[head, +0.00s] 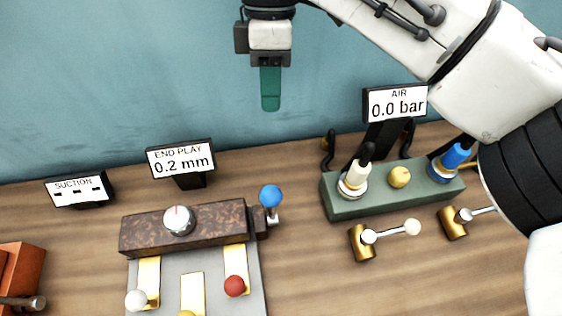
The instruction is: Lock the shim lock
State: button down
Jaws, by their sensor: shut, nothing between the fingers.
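A brown speckled block (135,235) with a round dial knob (178,220) stands on the bench at the lower left centre. A small lever with a blue ball (270,196) stands upright at its right end; it looks like the shim lock, but no label shows this. Brass strips with a white ball (136,300), a red ball (234,286) and a partly cut-off yellow ball lie on the grey plate (213,265) in front. My gripper (270,104) is shut and empty, pointing down high above and behind the blue ball, touching nothing.
An END PLAY display (181,161) reads 0.2 mm. A SUCTION sign (79,188) stands left. A green block (350,207) with fittings stands right, below an AIR display (395,102) reading 0.0 bar. Brass valves (362,243) stand in front. My arm covers the upper right.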

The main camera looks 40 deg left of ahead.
aim_at(272, 206)
jog(key=shift+w+f, duration=0.1)
jog(key=shift+f, duration=0.05)
jog(key=s+d+f+p, duration=0.2)
jog(key=s+d+f, duration=0.2)
jog(key=f, duration=0.6)
jog(key=shift+s+f+p, duration=0.2)
jog(key=shift+s+p, duration=0.15)
jog(key=shift+s, duration=0.4)
jog(key=shift+d, duration=0.2)
